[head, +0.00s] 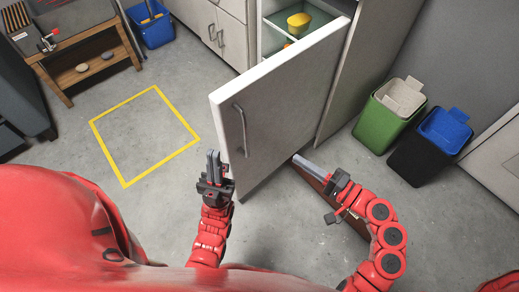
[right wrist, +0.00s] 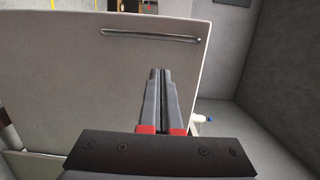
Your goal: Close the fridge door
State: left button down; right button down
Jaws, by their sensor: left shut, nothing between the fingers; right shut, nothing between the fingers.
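The fridge door (head: 283,110) is light grey and stands open, swung out toward me in the head view. Its vertical metal handle (head: 241,130) is near the door's left edge. My left gripper (head: 213,156) is shut and empty, just left of the door's lower front corner. My right gripper (head: 297,158) is shut and empty near the door's lower right. In the right wrist view its fingers (right wrist: 159,72) point at the door's outer face (right wrist: 75,75), below the handle (right wrist: 150,36). I cannot tell whether it touches.
A green bin (head: 378,122) and a black bin with a blue lid (head: 425,150) stand to the right. A yellow floor square (head: 145,135) lies left. A wooden workbench (head: 85,55) and blue bucket (head: 152,28) are at the upper left. The floor between is clear.

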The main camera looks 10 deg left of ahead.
jog(key=s, duration=0.1)
jog(key=b, duration=0.1)
send_near(247, 134)
jog(key=shift+n+g+y, duration=0.3)
jog(key=x, duration=0.5)
jog(key=shift+w+a+f, duration=0.15)
jog(key=shift+w, duration=0.2)
jog(key=shift+w+a, duration=0.35)
jog(key=shift+a, duration=0.2)
jog(key=shift+a, duration=0.1)
